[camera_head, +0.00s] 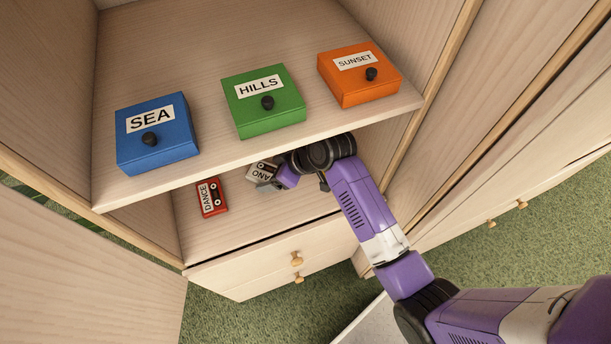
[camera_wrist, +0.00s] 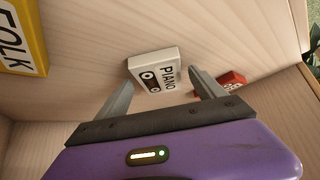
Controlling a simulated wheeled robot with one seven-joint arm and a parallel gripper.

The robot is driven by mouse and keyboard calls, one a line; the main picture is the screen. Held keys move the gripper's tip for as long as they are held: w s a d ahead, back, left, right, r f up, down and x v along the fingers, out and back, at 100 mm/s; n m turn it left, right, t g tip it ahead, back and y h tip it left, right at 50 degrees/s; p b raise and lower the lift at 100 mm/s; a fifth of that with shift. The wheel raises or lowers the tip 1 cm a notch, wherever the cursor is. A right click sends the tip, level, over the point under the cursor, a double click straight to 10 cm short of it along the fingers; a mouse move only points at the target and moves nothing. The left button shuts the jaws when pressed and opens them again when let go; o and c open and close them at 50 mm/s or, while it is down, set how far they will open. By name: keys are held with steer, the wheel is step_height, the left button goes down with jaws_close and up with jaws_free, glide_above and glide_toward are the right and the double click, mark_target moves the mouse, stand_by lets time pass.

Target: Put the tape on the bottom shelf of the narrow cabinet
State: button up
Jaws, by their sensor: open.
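A white tape labelled PIANO (camera_wrist: 156,68) lies on the lower shelf (camera_head: 235,230) of the open cabinet, and part of it shows in the head view (camera_head: 261,170). A red tape labelled DANCE (camera_head: 211,197) lies to its left in the head view; a red piece shows at right in the wrist view (camera_wrist: 232,78). A yellow tape labelled FOLK (camera_wrist: 22,40) is at the wrist view's left edge. My gripper (camera_wrist: 161,78) is open, its fingertips on either side of the PIANO tape's near part. I cannot tell whether they touch it.
The shelf above (camera_head: 205,75) holds a blue SEA box (camera_head: 157,150), a green HILLS box (camera_head: 263,118) and an orange SUNSET box (camera_head: 360,90). Its front edge overhangs my gripper. Drawers with wooden knobs (camera_head: 296,258) are below. An open door panel (camera_head: 85,260) stands at left.

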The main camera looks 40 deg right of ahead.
steer(key=v, duration=0.5)
steer(key=shift+s+d, duration=0.25)
steer(key=shift+s, duration=0.1)
steer(key=s+d, duration=0.1)
steer(key=s, duration=0.2)
steer(key=s+d+b, duration=0.1)
steer(key=s+d, duration=0.1)
steer(key=s, duration=0.1)
steer(key=s+d+b, duration=0.1)
steer(key=s+d, duration=0.1)
steer(key=s, duration=0.2)
steer(key=shift+s+f, duration=0.1)
steer(key=shift+s, duration=0.05)
steer(key=s+f, duration=0.1)
steer(key=s+m+h, duration=0.1)
steer(key=s+f+m+t, duration=0.1)
steer(key=s, duration=0.1)
steer(key=shift+a+f+h, duration=0.35)
steer(key=shift+a+h, duration=0.05)
steer(key=s+a+r+m+t, duration=0.1)
steer(key=s+a+r+t, duration=0.2)
steer(key=s+r, duration=0.5)
steer(key=s+a+r+m+t+h, duration=0.1)
steer(key=s+a+r+t, duration=0.3)
steer(key=s+r, duration=0.4)
steer(key=shift+s+a+r+m+h, duration=0.25)
steer(key=shift+s+m+h, duration=0.05)
steer(key=shift+s+m, duration=0.4)
